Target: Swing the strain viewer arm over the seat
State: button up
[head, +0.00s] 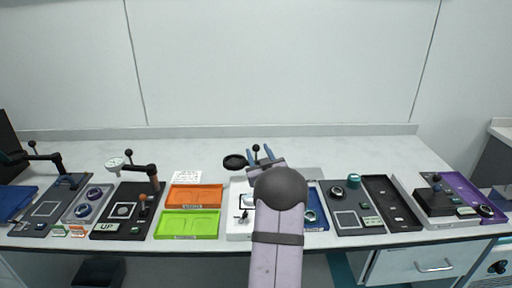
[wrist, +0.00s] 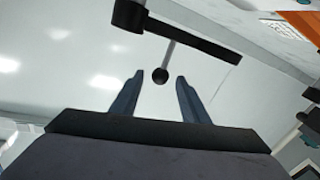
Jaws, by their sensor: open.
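A dark swing arm stands at the middle station, mostly hidden behind my gripper in the head view; its round black head (head: 234,162) shows at the left. The wrist view shows the arm as a dark bar (wrist: 195,39), with a rod ending in a black ball knob (wrist: 160,76). My gripper (head: 258,154) is open, its blue fingers either side of the knob, with gaps on both sides in the wrist view (wrist: 158,84). I cannot read a label naming this arm. The white station base (head: 237,231) below is partly covered by my arm, and its seat is not clearly seen.
Left of it are an orange tray (head: 195,195), a green tray (head: 190,224) and another swing arm with a white dial (head: 115,163). To the right are a grey panel with knobs (head: 345,219) and a black tray (head: 391,205). The bench strip behind is clear.

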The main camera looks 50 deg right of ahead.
aim_at(257, 150)
jog(key=shift+p+x, duration=0.35)
jog(key=shift+x, duration=1.45)
grip_shut()
